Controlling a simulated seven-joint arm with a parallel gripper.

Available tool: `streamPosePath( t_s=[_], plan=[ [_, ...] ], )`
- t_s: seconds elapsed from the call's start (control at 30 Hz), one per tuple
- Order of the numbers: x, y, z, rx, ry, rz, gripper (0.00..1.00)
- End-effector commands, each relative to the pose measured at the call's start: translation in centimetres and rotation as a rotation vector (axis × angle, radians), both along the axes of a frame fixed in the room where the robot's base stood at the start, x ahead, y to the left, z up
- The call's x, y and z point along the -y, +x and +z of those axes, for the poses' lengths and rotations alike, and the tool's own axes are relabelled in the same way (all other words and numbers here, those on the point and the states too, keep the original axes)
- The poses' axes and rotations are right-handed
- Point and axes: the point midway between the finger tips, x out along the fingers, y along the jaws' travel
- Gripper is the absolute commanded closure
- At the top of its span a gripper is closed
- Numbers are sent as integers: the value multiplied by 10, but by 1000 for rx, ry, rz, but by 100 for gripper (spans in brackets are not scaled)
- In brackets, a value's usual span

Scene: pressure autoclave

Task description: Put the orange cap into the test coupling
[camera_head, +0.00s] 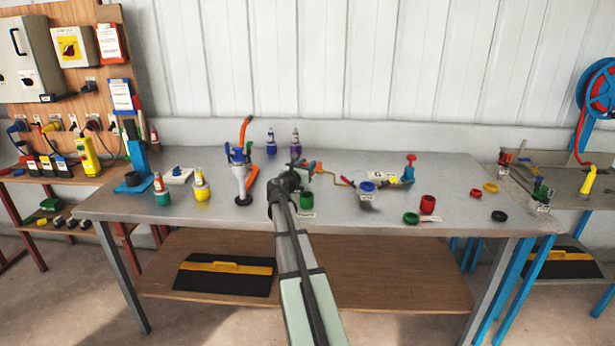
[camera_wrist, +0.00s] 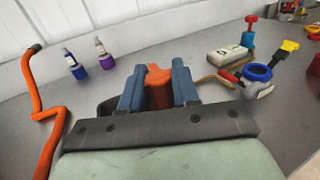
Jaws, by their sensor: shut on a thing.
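My gripper (camera_head: 306,167) is over the middle of the metal bench, its body partly hiding what lies beyond it. In the wrist view my gripper (camera_wrist: 157,75) has its two blue fingers shut on the orange cap (camera_wrist: 157,90), which sits between them. The orange cap also shows as a small orange patch (camera_head: 318,167) in the head view. I cannot tell for certain which thing is the test coupling. A grey fitting with a blue ring (camera_head: 367,187) stands to the right of my gripper; it also shows in the wrist view (camera_wrist: 258,73).
A bent orange pipe (camera_wrist: 43,110) stands left of my gripper. Two small bottles (camera_head: 295,142) are at the back. A green cup (camera_head: 306,201) is just beside my arm. A red cup (camera_head: 428,204) and several coloured rings lie right. Bare bench (camera_head: 350,222) shows along the front.

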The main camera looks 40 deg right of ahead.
Motion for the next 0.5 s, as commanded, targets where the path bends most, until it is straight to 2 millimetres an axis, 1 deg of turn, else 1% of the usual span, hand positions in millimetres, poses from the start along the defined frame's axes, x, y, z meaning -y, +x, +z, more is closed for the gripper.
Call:
streamPosePath(
  t_s=[0.03, 0.13, 0.23, 0.37, 0.5],
  plan=[
    [1, -1, 5, 0, -1, -1, 100],
    [8, -6, 10, 1, -1, -11, 100],
    [25, -19, 13, 1, 0, -35, 100],
    [60, -49, 17, 0, -1, -87, 100],
    [103, -89, 24, 0, -1, -154, 100]
  ],
)
